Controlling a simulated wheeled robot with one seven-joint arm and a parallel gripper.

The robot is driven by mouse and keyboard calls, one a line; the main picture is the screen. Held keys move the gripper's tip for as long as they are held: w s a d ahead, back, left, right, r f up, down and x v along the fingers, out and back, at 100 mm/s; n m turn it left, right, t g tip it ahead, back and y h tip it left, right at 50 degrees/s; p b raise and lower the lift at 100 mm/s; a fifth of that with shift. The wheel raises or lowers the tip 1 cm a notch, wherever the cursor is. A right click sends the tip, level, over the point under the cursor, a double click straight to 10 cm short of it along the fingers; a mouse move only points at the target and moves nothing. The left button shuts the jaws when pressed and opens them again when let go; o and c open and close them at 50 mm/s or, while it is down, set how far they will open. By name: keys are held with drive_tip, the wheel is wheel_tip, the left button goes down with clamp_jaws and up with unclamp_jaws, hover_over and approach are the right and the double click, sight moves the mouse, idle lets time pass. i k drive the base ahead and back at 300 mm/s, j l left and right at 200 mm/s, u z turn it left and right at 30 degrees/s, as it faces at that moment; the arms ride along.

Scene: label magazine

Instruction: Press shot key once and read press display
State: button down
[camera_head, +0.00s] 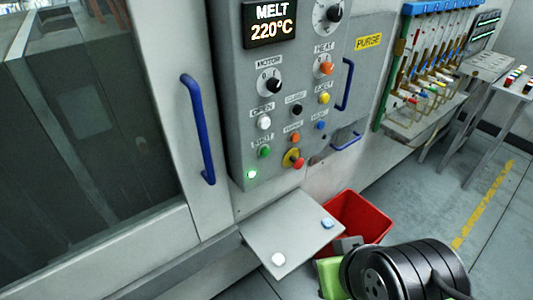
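The press display (270,22) at the top of the grey control panel (243,97) is lit and reads MELT 220°C. Below it are labelled knobs and coloured keys. A green key (264,151) sits at the lower left, under a small label (262,140) that may read SHOT but is too blurred to be sure. A lit green lamp (251,174) is below it. A white key (264,123) is under OPEN and a yellow key (323,98) under EJECT. A black part of my arm shows at the bottom right; my gripper's fingers are not seen.
A red and yellow stop button (294,160) is near the green key. Blue handles (198,128) (346,84) flank the panel. A grey shelf (278,240) juts out below it. A red bin (365,222) stands beside the shelf. Floor is clear at right.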

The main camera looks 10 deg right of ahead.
sight(265, 151)
drive_tip(key=j+u, duration=0.1)
drive_tip(key=u, duration=0.35)
drive_tip(key=j+u, duration=0.15)
drive_tip(key=u, duration=0.3)
drive_tip(key=j+u, duration=0.2)
drive_tip(key=u, duration=0.25)
drive_tip(key=j+u, duration=0.15)
drive_tip(key=u, duration=0.3)
